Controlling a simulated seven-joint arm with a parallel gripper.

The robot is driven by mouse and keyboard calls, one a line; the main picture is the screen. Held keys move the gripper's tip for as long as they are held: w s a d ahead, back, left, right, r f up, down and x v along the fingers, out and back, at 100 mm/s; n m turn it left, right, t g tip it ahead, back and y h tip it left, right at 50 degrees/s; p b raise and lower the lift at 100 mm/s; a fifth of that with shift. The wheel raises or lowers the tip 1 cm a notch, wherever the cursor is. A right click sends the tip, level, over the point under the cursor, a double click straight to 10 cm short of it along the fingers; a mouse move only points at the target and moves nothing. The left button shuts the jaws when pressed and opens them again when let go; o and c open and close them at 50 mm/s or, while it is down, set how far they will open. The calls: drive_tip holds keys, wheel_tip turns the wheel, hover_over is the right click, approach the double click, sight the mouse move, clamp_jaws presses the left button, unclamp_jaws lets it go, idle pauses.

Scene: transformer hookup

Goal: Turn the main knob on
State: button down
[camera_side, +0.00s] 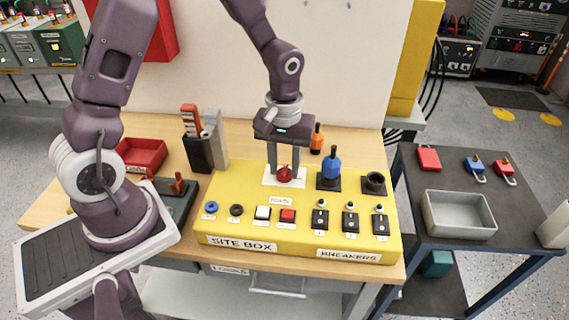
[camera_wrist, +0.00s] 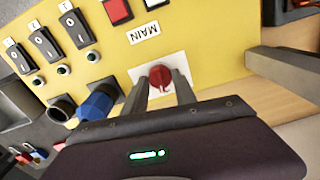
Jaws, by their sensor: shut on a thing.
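The main knob (camera_side: 285,174) is red and sits on a white plate (camera_side: 270,182) on the yellow site box (camera_side: 225,195). A label reading MAIN is beside it in the wrist view (camera_wrist: 145,33). My gripper (camera_side: 284,172) points down over the knob, its two grey fingers on either side. In the wrist view my gripper (camera_wrist: 163,80) is shut on the red knob (camera_wrist: 161,77). The knob's pointer direction is hard to tell, as the fingers partly hide it.
A blue plug (camera_side: 331,170) and an empty dark socket (camera_side: 374,183) are right of the knob. Several breakers (camera_side: 350,222) and buttons (camera_side: 262,213) line the front of the box. An orange-handled tool (camera_side: 317,138) stands behind. A grey tray (camera_side: 459,213) is on the right cart.

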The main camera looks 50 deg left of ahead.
drive_tip(key=m, duration=1.2)
drive_tip(key=shift+m, duration=2.2)
drive_tip(key=c, duration=1)
unclamp_jaws()
